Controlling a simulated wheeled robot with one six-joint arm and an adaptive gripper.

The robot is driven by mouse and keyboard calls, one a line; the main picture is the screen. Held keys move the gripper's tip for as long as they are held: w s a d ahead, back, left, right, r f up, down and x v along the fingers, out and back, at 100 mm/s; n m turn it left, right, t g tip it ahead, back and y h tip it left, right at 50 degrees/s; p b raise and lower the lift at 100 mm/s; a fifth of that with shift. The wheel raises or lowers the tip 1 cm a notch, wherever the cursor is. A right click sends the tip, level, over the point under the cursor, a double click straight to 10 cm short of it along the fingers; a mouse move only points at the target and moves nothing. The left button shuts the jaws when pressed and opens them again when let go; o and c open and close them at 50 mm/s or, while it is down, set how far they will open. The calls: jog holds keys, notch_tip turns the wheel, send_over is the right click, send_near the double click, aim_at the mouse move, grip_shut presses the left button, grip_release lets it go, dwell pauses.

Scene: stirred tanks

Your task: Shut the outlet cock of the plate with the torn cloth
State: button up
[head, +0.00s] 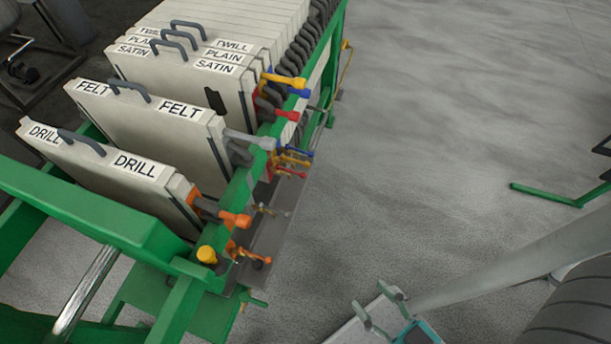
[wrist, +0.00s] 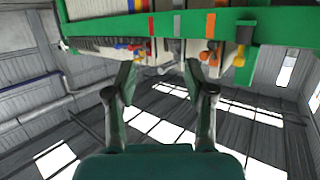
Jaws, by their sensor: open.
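A dark ragged patch (head: 214,98) shows on the near face of the SATIN plate (head: 180,79), in the gap behind the FELT plate (head: 150,112). Low outlet cocks run along the press's right side: a red-handled one (head: 291,173) below the SATIN plate's red fitting, with yellow (head: 290,160) and blue (head: 300,152) ones beside it. Nearer are a grey cock (head: 268,210) and an orange one (head: 254,258). Whether each is open is too small to tell. My gripper (head: 372,297) is open and empty, apart from the press.
The green frame rail (head: 245,185) runs along the plates, with upper coloured levers, such as orange (head: 235,220) and grey (head: 255,139), sticking out. The DRILL plate (head: 95,160) is nearest. A green bar (head: 550,195) lies far right.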

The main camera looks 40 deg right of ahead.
jog(key=shift+c, duration=0.5)
jog(key=m+t+y, duration=0.2)
jog(key=m+y, duration=0.4)
jog(key=y, duration=0.2)
send_near(303, 174)
jog(key=x, duration=0.6)
jog(key=f+x, duration=0.1)
jog(key=x, duration=0.3)
jog(key=shift+w+d, duration=0.15)
jog(key=shift+w, duration=0.05)
